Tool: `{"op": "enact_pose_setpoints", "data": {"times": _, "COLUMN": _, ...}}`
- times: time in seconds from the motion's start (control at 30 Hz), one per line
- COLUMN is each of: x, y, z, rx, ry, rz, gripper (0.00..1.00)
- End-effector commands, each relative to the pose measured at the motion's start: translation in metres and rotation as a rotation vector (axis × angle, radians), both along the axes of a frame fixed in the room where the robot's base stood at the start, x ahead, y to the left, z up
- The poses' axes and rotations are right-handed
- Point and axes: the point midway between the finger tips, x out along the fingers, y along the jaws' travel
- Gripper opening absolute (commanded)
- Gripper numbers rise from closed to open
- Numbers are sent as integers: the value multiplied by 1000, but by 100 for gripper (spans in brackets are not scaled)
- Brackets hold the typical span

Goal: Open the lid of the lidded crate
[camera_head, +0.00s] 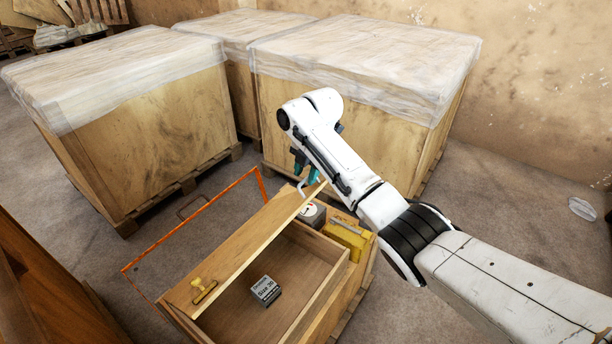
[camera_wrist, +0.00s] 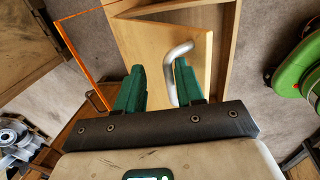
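The lidded crate (camera_head: 318,268) is a light wooden box at the bottom centre of the head view. Its lid appears to be the long wooden panel (camera_head: 255,238), seen tilted, with the crate's inside open to view beside it. A silver bent handle (camera_wrist: 178,52) is fixed to a wooden panel in the wrist view. My gripper (camera_wrist: 158,88) is open, its green fingers apart. The handle reaches down between them, close to the right finger; contact is unclear. In the head view my gripper (camera_head: 306,174) is at the panel's upper right end, partly hidden by my arm.
A grey box (camera_head: 265,291) lies in the crate. A yellow item (camera_head: 346,238) and a round-faced grey item (camera_head: 312,213) are at its right end. An orange frame (camera_head: 190,226) stands behind the lid. Large wrapped crates (camera_head: 150,140) block the back. A green object (camera_wrist: 298,72) is at the wrist view's right.

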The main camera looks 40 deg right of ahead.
Motion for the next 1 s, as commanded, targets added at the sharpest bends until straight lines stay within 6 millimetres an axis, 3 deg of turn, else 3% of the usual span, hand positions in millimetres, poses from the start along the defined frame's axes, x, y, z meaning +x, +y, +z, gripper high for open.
{"op": "enact_pose_setpoints", "data": {"times": 0.27, "x": 1, "y": -1, "z": 3, "rx": -2, "ry": -4, "rz": -1, "gripper": 36}}
{"op": "enact_pose_setpoints", "data": {"times": 1.0, "x": 26, "y": 9, "z": 41, "rx": -1, "ry": -3, "rz": 0, "gripper": 36}}
